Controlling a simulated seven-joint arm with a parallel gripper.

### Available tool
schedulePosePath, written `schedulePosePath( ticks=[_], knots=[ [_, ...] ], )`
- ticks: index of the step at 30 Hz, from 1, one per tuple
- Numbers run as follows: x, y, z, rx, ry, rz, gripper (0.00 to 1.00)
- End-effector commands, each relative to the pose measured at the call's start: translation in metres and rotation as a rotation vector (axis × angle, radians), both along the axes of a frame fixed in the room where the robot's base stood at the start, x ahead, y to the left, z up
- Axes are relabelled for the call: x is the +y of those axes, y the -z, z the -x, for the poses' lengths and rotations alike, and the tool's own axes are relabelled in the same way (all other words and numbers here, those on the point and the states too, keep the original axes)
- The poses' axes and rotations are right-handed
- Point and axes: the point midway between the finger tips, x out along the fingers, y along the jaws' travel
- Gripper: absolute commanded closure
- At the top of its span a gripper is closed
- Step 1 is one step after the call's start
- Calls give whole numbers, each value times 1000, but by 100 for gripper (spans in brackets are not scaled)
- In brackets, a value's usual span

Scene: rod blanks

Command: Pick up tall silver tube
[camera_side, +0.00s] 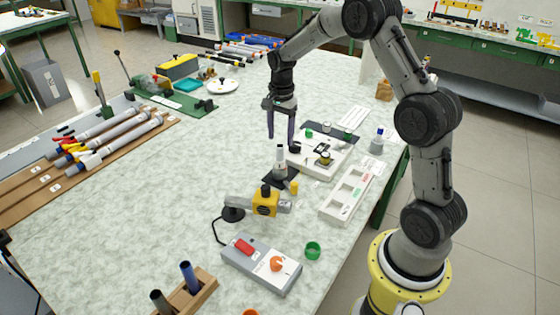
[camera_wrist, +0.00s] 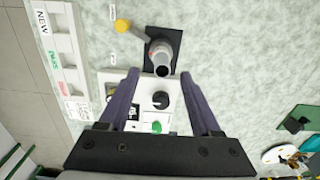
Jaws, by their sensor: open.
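The tall silver tube (camera_side: 280,162) stands upright on a black pad (camera_side: 273,181) near the middle of the table. In the wrist view the tube (camera_wrist: 159,51) is seen from above, with its dark open top close to the line between the fingertips. My gripper (camera_side: 281,138) points down with its two purple fingers apart and nothing held. In the side view its fingertips appear just above the tube's top. In the wrist view my gripper (camera_wrist: 160,75) spreads wider than the tube, and I see no contact. The exact height gap is hard to tell.
A white fixture plate (camera_side: 320,165) with dark knobs lies just behind the tube. A white tray (camera_side: 347,192) is to the right. A yellow-clamped grey tool (camera_side: 264,202) and a grey control box (camera_side: 262,264) are in front. The table's left-centre is clear.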

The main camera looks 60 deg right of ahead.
Motion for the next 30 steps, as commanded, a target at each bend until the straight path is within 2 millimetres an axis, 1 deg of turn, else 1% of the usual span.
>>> schedulePosePath(
  ticks=[10, 14, 20, 23, 24, 26, 30],
  knots=[
    [-4, 44, -4, 3, 0, -1, 35],
    [-4, 51, -4, 1, 0, -1, 35],
    [-4, 51, -4, 1, 0, 0, 35],
    [-4, 51, -4, 1, 0, 0, 51],
    [-4, 51, -4, 1, 0, 0, 58],
    [-4, 51, -4, 1, 0, 0, 69],
    [-4, 51, -4, 0, 0, 0, 94]
  ],
)
